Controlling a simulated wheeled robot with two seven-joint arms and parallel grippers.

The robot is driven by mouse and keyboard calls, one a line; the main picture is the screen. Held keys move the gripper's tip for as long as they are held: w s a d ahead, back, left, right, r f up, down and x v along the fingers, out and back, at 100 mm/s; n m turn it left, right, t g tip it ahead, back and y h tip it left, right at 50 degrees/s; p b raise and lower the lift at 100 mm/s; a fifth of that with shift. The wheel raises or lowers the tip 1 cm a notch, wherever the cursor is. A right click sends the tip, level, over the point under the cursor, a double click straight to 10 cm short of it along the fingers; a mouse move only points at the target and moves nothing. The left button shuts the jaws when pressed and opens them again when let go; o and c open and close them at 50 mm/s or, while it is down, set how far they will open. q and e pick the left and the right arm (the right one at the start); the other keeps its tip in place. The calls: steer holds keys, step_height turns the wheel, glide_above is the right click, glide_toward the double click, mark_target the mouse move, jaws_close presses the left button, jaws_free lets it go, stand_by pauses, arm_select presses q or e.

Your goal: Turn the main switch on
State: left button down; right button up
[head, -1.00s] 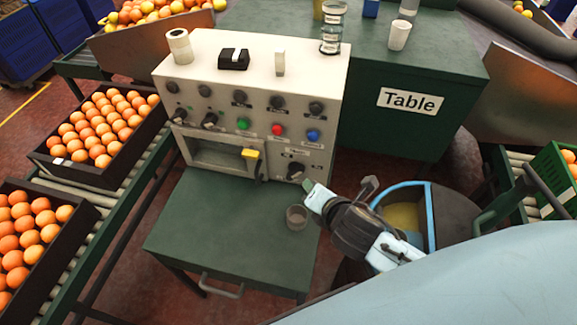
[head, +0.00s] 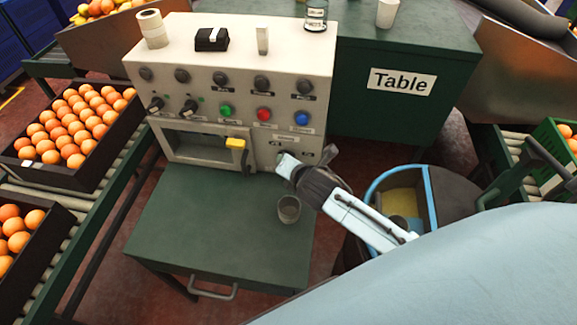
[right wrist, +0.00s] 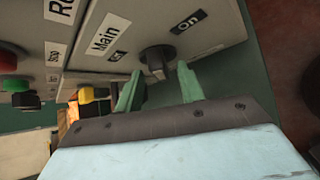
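The main switch (right wrist: 157,60) is a dark rotary knob on the pale control box (head: 235,60), seen in the right wrist view between the "Main" label (right wrist: 108,34) and the "On" label (right wrist: 188,22). My right gripper (right wrist: 159,74) is open, with one green finger on each side of the knob and a visible gap around it. I cannot tell whether the fingers touch it. In the head view my right gripper (head: 287,164) covers the knob at the box's lower right. My left gripper is not in view.
Green, red and blue buttons (head: 302,118) and several knobs sit above the switch. A yellow-handled lever (head: 236,143) is to its left. A cup (head: 289,208) stands on the green cabinet (head: 205,225) below. A blue-rimmed bin (head: 430,200) is at the right.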

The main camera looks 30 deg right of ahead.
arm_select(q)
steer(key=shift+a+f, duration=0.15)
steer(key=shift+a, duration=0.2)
arm_select(e)
steer(key=shift+w+f, duration=0.25)
steer(key=shift+w, duration=0.1)
jaws_close()
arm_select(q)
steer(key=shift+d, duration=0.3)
